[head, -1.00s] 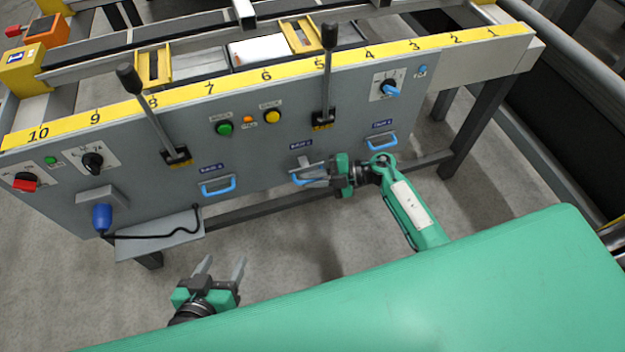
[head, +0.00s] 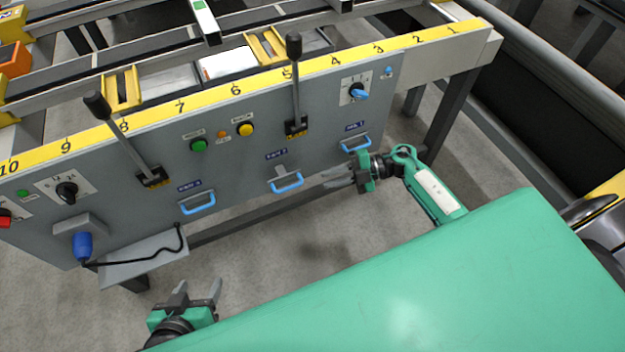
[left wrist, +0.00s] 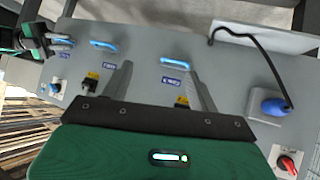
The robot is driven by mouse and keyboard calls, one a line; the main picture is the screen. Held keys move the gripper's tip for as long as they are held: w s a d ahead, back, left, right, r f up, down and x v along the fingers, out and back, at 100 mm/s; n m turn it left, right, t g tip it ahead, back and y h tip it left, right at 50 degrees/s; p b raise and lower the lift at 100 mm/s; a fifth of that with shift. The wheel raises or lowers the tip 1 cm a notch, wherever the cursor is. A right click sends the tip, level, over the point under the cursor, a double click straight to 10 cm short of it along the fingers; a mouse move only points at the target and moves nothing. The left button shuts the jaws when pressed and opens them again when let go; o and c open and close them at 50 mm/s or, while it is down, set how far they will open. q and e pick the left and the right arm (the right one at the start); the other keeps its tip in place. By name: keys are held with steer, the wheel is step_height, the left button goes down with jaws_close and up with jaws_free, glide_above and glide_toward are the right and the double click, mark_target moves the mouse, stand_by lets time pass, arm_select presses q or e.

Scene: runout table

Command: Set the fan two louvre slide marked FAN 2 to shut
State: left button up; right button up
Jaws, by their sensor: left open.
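Three blue-handled slides sit low on the grey panel. The middle one, whose small blue label reads most like FAN 2, has its blue handle (head: 286,183) further below its label than its neighbours, with a grey piece showing above it. It also shows in the left wrist view (left wrist: 104,45). My right gripper (head: 328,178) is to the right of this handle, apart from it and below the right slide; its finger gap is unclear. My left gripper (head: 200,288) is open and empty, low in front of the panel, well away from the slides.
The left slide (head: 198,204) and right slide (head: 355,144) flank the middle one. Two black-knobbed levers (head: 294,85) rise above the panel. Open floor lies below the panel.

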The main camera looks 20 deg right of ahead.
steer(key=shift+v, duration=1.05)
